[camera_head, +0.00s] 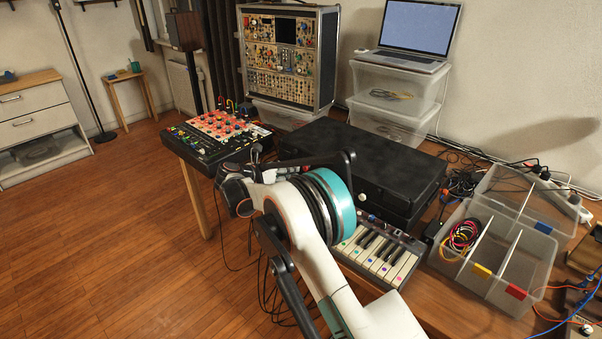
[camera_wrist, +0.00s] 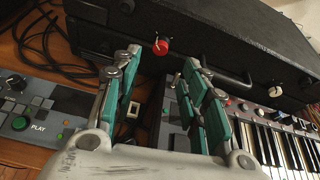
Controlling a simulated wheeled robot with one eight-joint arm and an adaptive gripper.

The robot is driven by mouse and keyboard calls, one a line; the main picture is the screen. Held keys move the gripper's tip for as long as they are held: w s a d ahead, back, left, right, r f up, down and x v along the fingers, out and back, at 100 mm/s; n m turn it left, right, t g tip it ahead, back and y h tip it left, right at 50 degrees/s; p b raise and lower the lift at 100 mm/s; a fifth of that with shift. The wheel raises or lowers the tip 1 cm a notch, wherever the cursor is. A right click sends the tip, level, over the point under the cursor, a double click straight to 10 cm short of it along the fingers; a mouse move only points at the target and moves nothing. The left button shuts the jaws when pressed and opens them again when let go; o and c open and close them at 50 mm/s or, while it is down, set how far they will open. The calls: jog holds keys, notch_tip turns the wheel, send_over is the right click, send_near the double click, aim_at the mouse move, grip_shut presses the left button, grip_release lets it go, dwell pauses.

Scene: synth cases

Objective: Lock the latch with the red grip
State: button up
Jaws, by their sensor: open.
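The black case (camera_head: 365,160) lies closed on the table, and its front also shows in the wrist view (camera_wrist: 215,40). The latch with the red grip (camera_wrist: 161,46) sits on the case front, left of the handle (camera_wrist: 228,72). I cannot tell whether it is locked. In the head view my arm hides it. A second latch with a white grip (camera_wrist: 276,91) is further right, and it also shows in the head view (camera_head: 361,196). My gripper (camera_wrist: 162,64) is open and empty. Its fingertips point toward the case, with the red grip between them in the picture, apparently untouched.
A small keyboard (camera_head: 378,252) lies in front of the case, below my gripper. A control box (camera_wrist: 30,118) with a PLAY button and dark cables lie to the left. A mixer (camera_head: 215,138) stands at the table's left end, and a divided clear bin (camera_head: 497,262) stands right.

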aim_at(304, 168)
jog(key=b+x, duration=0.2)
jog(key=x, duration=0.6)
grip_shut()
